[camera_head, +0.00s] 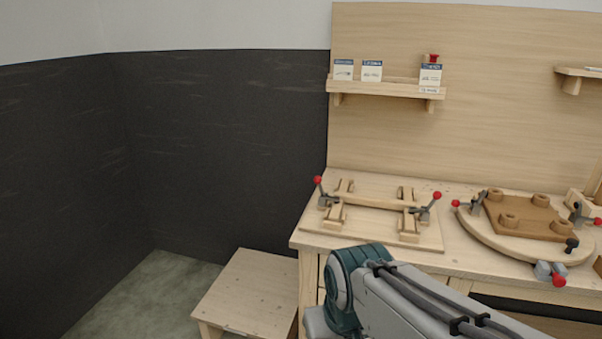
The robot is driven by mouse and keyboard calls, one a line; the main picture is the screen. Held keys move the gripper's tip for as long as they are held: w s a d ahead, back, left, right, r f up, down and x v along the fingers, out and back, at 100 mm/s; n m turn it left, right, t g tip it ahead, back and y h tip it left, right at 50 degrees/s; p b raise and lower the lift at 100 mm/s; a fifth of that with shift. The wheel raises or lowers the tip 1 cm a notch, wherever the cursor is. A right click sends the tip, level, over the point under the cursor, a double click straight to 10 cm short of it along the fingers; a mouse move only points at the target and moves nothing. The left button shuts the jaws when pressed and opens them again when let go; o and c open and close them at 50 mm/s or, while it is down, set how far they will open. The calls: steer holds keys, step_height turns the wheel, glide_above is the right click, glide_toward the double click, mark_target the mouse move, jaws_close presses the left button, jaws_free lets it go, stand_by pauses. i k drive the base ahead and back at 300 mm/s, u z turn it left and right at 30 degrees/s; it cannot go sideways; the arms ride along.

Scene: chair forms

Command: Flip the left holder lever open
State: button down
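The left holder lever (321,190) has a red ball tip and a grey metal clamp body. It stands at the left end of a wooden fixture board (434,243) on the workbench, its handle tilted up and slightly left. A similar lever (431,206) stands at the right end of the same board, tilted up and right. I cannot tell whether either clamp is open or closed. My arm crosses the lower middle of the view in front of the bench. My gripper is out of view.
A round wooden board (488,235) with a brown block (525,218) and several red-tipped clamps lies at the right of the bench. A low wooden stool (248,295) stands at the bench's left. A small shelf (385,88) holds cards. Floor at left is clear.

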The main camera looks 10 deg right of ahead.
mark_target(317, 179)
steer(key=z, duration=0.4)
steer(key=i, duration=0.85)
steer(key=z, duration=0.55)
